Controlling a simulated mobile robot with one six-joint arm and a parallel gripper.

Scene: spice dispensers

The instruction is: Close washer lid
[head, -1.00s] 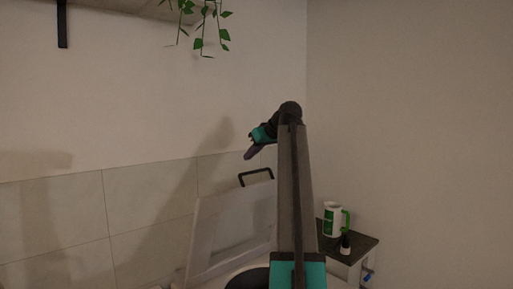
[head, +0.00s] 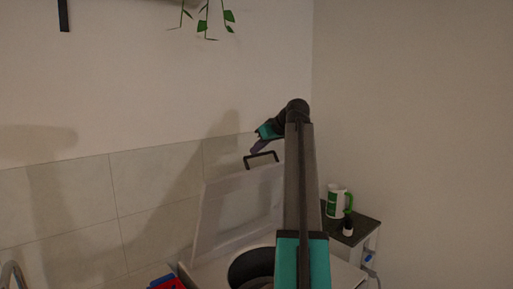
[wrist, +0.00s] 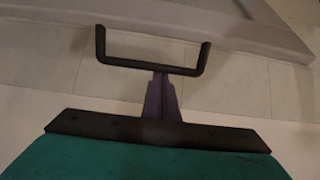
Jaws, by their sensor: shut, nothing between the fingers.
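The washer lid (head: 238,212) stands raised, a pale panel tilted up against the tiled wall, with a black handle (head: 261,157) at its top edge. The round dark opening (head: 250,266) of the washer shows below it. My gripper (head: 254,149) is at the lid's top, just beside the handle. In the wrist view the purple fingers (wrist: 161,82) are together, their tips at the middle of the handle's bar (wrist: 150,66). I cannot tell whether they touch it. Part of the lid and washer is hidden behind my arm.
A small dark-topped side table (head: 358,228) at the right holds a white and green jug (head: 336,202) and a small dark bottle (head: 348,226). A red and blue item (head: 165,283) is at the bottom left. A hanging plant (head: 208,18) is above.

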